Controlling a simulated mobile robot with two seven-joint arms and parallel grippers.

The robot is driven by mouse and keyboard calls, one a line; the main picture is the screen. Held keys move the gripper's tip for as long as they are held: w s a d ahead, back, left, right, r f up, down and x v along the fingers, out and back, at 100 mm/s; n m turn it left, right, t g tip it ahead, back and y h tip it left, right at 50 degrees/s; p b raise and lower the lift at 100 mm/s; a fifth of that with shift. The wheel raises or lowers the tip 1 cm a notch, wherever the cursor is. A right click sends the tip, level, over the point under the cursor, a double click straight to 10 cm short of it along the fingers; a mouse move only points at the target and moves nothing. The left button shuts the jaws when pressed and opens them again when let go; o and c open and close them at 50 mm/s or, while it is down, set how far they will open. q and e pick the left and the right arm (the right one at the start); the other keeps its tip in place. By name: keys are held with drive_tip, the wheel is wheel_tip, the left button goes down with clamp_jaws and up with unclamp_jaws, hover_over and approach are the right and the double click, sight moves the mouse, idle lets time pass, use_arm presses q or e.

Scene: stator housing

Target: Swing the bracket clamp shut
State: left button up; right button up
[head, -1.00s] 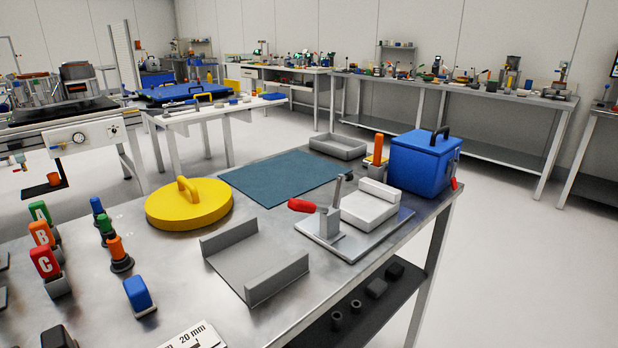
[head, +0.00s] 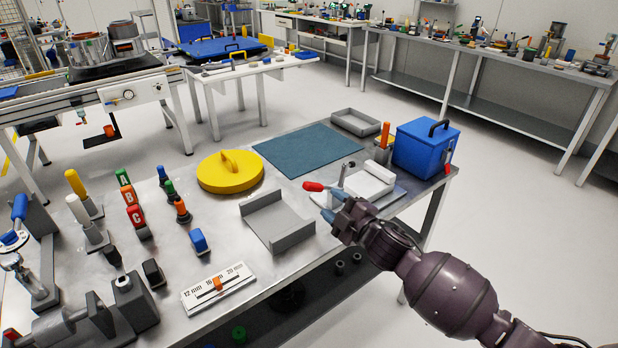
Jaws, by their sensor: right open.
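The bracket clamp has a red handle grip (head: 313,187) that points left, and a thin grey arm (head: 343,174) that stands up with a dark tip. It is mounted on a light grey base plate (head: 391,197) beside a pale block (head: 370,183). My right gripper (head: 332,204) is open, with bluish fingertips just in front of and below the red grip in the picture. I cannot tell whether they touch the clamp. The gripper hides part of the plate and the clamp's foot. My left gripper is out of view.
A grey U-shaped bracket (head: 277,222) lies left of my right gripper. A blue box (head: 425,150) and an orange-handled tool (head: 383,140) stand behind the plate. A yellow lidded disc (head: 230,175) and a teal mat (head: 300,150) lie further back; the mat is bare.

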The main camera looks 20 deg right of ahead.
sight(307, 183)
drive_tip(key=x, duration=1)
drive_tip(key=shift+w+b, duration=0.3)
drive_tip(key=shift+b, duration=0.15)
drive_tip(key=shift+a+f, duration=0.1)
drive_tip(key=shift+c, duration=0.2)
clamp_jaws()
